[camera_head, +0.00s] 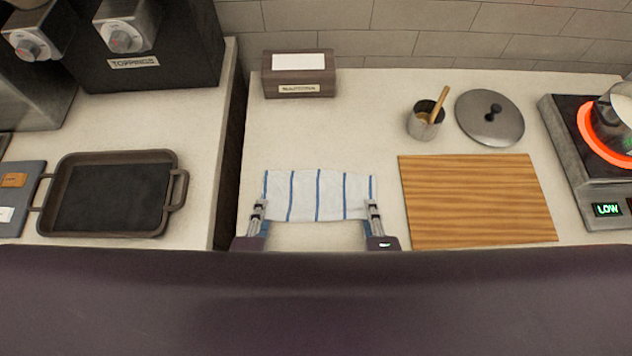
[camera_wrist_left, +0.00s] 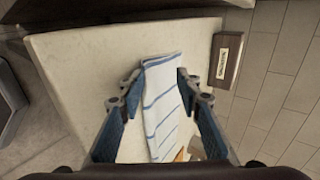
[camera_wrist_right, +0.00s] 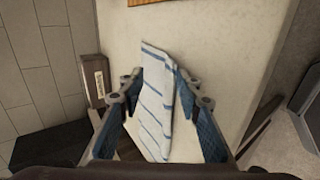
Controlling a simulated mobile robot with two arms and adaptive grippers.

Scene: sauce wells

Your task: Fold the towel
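The white towel (camera_head: 318,196) with blue stripes lies on the counter in front of me, its near edge curving between my two grippers. My left gripper (camera_head: 259,211) is at its near left corner, and my right gripper (camera_head: 373,211) is at its near right corner. In the left wrist view my left gripper's fingers (camera_wrist_left: 160,76) are apart, with the towel (camera_wrist_left: 161,110) between and beyond them. In the right wrist view my right gripper's fingers (camera_wrist_right: 154,73) are also apart, with the towel (camera_wrist_right: 152,105) between them. Whether the fingertips touch the cloth is unclear.
A wooden cutting board (camera_head: 478,200) lies right of the towel. Behind it are a metal cup (camera_head: 424,128) with a wooden utensil and a round lid (camera_head: 490,116). A brown box (camera_head: 299,88) stands at the back. A tray (camera_head: 70,158) sits left, across a gap.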

